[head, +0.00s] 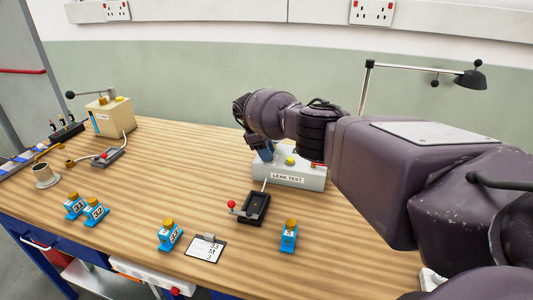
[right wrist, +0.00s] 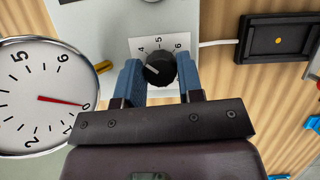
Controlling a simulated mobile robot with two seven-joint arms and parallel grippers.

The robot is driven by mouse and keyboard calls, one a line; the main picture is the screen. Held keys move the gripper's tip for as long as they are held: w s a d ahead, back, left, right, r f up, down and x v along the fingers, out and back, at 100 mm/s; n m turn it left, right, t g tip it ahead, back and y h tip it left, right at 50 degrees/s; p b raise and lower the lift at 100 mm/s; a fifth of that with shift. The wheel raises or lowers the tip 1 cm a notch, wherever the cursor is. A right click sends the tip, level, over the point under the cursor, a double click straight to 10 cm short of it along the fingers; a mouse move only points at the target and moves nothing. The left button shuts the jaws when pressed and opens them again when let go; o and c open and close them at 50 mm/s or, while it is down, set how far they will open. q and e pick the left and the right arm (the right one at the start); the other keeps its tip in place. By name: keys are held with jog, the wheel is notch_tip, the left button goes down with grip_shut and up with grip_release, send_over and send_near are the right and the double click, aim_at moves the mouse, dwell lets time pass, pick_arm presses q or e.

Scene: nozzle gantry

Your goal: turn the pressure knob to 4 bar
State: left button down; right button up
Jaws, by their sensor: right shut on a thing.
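The black pressure knob (right wrist: 160,69) sits on a panel with a white scale (right wrist: 141,42) showing 4, 5 and 6. A pale mark on the knob points to the left, close to the 4 side; its exact reading is hard to tell. My right gripper (right wrist: 159,74) has its blue fingers shut on the knob, one on each side. In the head view my right gripper (head: 263,150) is at the LEAK TEST box (head: 312,183) and hides the knob. A round gauge (right wrist: 38,92) has its red needle near 0. My left gripper is out of view.
A black tray with a red-tipped lever (head: 254,208) stands in front of the box. Blue nozzle blocks (head: 289,236) and a label card (head: 206,248) lie along the front. A cream box (head: 108,115) stands at the back left. The wooden bench's middle (head: 180,170) is clear.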

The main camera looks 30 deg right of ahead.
jog(key=shift+m, duration=0.4)
jog(key=o, duration=0.9)
jog(key=shift+r, duration=0.1)
jog(key=b+v, duration=0.1)
jog(key=v, duration=0.9)
jog(key=shift+r, duration=0.3)
